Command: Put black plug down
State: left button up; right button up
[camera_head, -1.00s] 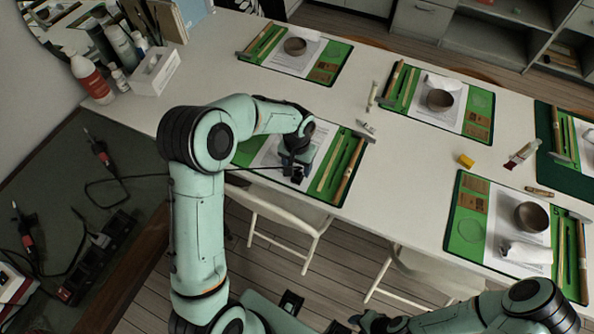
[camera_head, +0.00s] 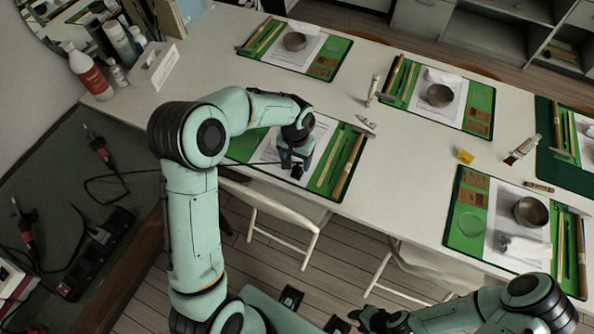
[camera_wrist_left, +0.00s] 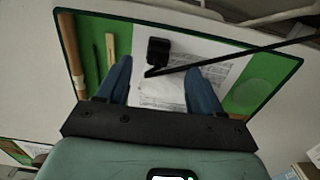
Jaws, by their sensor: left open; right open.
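The black plug (camera_wrist_left: 158,50) is on the white sheet of a green mat (camera_wrist_left: 92,30), between and just beyond my left fingertips in the left wrist view. Its black cable (camera_wrist_left: 235,58) runs off to the right there. In the head view the plug (camera_head: 297,171) is a small dark shape under my left gripper (camera_head: 293,160). My left gripper (camera_wrist_left: 157,68) is open, with a gap between each blue finger and the plug. My right gripper (camera_head: 366,319) is open and empty at the bottom edge of the head view, away from the table.
More mats with bowls (camera_head: 438,95) are spread over the white table (camera_head: 400,150). A dark bench (camera_head: 110,180) with soldering irons is at left. White chairs (camera_head: 283,215) stand by the table's near edge.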

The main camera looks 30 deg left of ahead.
aim_at(297, 168)
pick_arm(q)
jog(key=f, duration=0.7)
jog(key=shift+w+d, duration=0.1)
jog(key=shift+w, duration=0.1)
jog(key=shift+r, duration=0.1)
jog(key=c, duration=1.2)
pick_arm(e)
jog(key=shift+w+r, duration=0.1)
jog(key=shift+r, duration=0.05)
pick_arm(q)
jog(key=shift+r, duration=0.15)
notch_tip(297, 168, up, 20)
jog(key=shift+f+p, duration=0.15)
jog(key=shift+p, duration=0.6)
pick_arm(e)
jog(key=shift+w+r, duration=0.5)
jog(key=shift+r, duration=0.3)
